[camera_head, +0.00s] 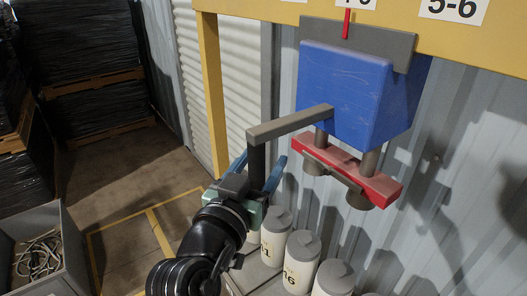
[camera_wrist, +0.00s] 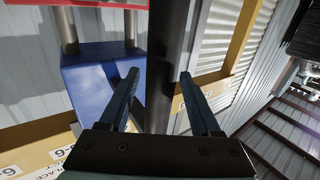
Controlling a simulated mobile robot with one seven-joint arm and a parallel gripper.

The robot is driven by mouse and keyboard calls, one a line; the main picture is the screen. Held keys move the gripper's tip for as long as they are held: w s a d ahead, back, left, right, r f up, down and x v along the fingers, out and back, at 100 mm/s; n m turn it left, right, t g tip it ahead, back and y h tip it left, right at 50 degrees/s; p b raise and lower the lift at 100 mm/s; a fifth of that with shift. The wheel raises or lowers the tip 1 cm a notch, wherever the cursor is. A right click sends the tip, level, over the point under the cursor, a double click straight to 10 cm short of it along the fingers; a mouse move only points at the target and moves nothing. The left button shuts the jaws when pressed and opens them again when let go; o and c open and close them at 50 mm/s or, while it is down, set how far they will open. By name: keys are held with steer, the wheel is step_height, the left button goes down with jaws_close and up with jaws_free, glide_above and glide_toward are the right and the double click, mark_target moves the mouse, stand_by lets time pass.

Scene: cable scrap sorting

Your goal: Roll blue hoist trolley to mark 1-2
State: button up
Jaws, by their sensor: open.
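The blue hoist trolley (camera_head: 345,95) hangs from the yellow beam (camera_head: 480,45) by a grey top plate (camera_head: 385,42). Its red pointer (camera_head: 346,24) stands in front of a partly cut-off label. A grey handle arm (camera_head: 290,122) reaches left from the trolley and ends in a downward post (camera_head: 257,155). My gripper (camera_head: 262,168) is open, with its fingers on either side of that post. In the wrist view the dark post (camera_wrist: 163,60) stands between my fingers (camera_wrist: 160,76); I cannot tell whether they touch it. The 1-2 mark is not readable in either view.
A 5-6 label (camera_head: 453,9) is on the beam right of the trolley. A red bar (camera_head: 375,181) hangs below the trolley. Several white canisters (camera_head: 301,262) stand underneath. A yellow upright (camera_head: 212,95) is at the left. A grey bin (camera_head: 62,245) holds cable scrap.

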steer(key=shift+w+d, duration=0.25)
steer(key=shift+w, duration=0.2)
jaws_close()
stand_by(1.2)
